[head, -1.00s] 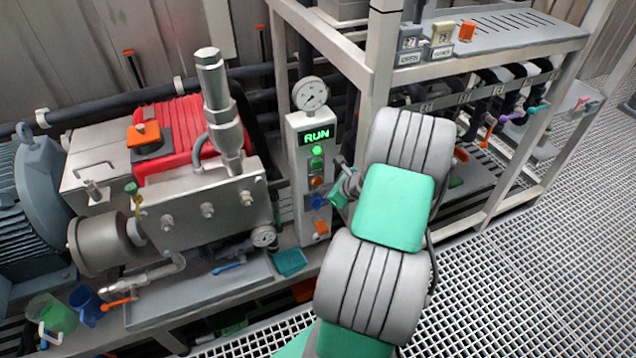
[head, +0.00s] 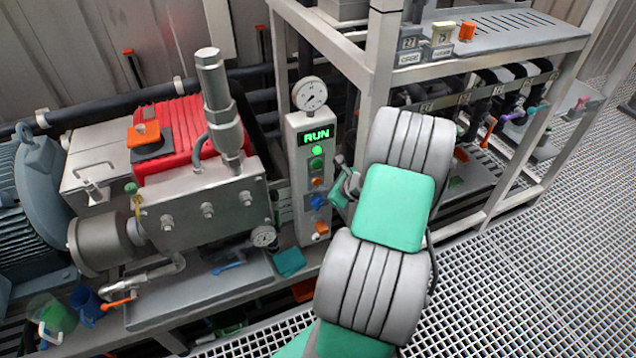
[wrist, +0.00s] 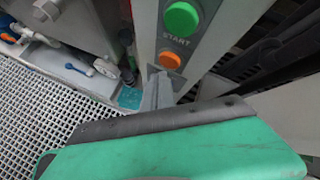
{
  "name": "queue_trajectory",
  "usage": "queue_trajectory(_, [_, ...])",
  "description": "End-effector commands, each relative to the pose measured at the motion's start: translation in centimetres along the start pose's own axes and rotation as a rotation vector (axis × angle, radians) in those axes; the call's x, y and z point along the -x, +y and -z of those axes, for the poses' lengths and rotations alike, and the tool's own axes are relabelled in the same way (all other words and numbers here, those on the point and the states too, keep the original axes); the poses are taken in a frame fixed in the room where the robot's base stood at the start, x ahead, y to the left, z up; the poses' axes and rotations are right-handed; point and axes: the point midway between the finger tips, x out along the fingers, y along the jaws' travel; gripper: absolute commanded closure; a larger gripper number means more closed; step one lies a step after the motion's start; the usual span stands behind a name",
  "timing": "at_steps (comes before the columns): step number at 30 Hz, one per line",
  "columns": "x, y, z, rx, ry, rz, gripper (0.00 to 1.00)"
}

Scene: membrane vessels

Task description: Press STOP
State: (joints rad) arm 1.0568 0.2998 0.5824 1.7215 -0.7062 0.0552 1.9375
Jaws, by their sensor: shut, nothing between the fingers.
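A narrow grey control post (head: 299,168) carries a lit green RUN display (head: 317,135). Below it are a green button (head: 317,151), a second green button (head: 316,164), an orange button (head: 317,182) and a blue one (head: 318,202). In the wrist view the green button (wrist: 181,19) has START under it, and the orange button (wrist: 170,60) sits below that. No STOP label is readable; my gripper covers the panel under the orange button. My gripper (wrist: 155,74) is shut and empty, its tips just below the orange button. Contact cannot be told. In the head view my gripper (head: 340,162) is right of the post.
A pressure gauge (head: 310,94) tops the post. A pump with a red housing (head: 182,125) stands to the left. A steel frame post (head: 381,60) rises behind my arm, with a valve rack (head: 500,75) to the right. The grated floor (head: 540,250) at right is clear.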

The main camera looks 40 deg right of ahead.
Motion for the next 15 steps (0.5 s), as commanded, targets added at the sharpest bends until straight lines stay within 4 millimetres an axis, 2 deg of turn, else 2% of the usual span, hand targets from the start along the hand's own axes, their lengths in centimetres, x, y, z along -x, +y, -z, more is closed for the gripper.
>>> queue_trajectory(15, [-0.42,-0.32,-0.37,0.000,0.000,0.000,1.00])
